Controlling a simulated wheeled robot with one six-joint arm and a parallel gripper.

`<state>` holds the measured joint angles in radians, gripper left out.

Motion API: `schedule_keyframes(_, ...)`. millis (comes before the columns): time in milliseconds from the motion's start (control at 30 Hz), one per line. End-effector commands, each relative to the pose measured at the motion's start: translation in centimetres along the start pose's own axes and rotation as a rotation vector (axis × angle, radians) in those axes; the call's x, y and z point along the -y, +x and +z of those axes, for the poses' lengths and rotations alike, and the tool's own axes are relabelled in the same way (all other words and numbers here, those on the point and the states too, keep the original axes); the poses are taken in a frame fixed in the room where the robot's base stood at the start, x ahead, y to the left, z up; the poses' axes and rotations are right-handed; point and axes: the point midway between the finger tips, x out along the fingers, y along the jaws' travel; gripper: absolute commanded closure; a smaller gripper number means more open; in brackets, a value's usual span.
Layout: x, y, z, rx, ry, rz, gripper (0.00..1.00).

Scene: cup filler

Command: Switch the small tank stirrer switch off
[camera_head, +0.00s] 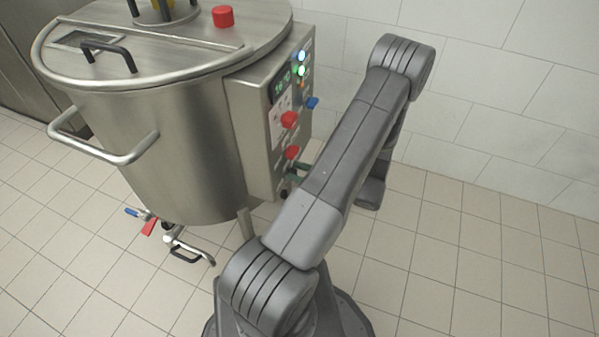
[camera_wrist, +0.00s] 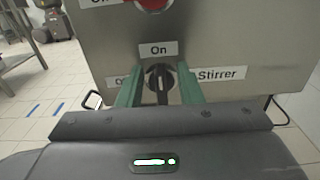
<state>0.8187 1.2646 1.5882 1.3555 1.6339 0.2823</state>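The stirrer switch (camera_wrist: 160,78) is a black rotary knob on the steel panel in the wrist view. Its handle looks upright, toward the "On" label above it. The "Stirrer" label (camera_wrist: 220,74) is at its right, and a label at its left is partly hidden by a finger. My gripper (camera_wrist: 160,70) is open, with one green finger on each side of the knob and a visible gap to it. In the head view, a green part of my gripper (camera_head: 299,169) shows low beside the control box, mostly hidden by my arm.
The steel tank (camera_head: 175,140) with its side handle stands left of my arm. Its control box (camera_head: 250,130) carries a display, lit buttons and red knobs (camera_head: 289,119). A valve (camera_head: 185,245) juts out below the tank. The tiled floor at right is clear.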

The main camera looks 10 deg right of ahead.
Motion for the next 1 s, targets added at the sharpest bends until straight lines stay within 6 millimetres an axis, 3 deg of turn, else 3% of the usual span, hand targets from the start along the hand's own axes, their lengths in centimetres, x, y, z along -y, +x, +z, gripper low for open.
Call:
schedule_keyframes(100, 0.01, -0.01, 0.01, 0.000, 0.000, 0.000, 0.67)
schedule_keyframes(300, 0.01, -0.03, 0.01, 0.000, 0.000, 0.000, 1.00)
schedule_keyframes(667, -0.06, -0.04, -0.14, 0.000, -0.035, 0.000, 1.00)
schedule_keyframes(1000, -0.44, -0.06, -0.45, 0.000, -0.254, 0.000, 1.00)
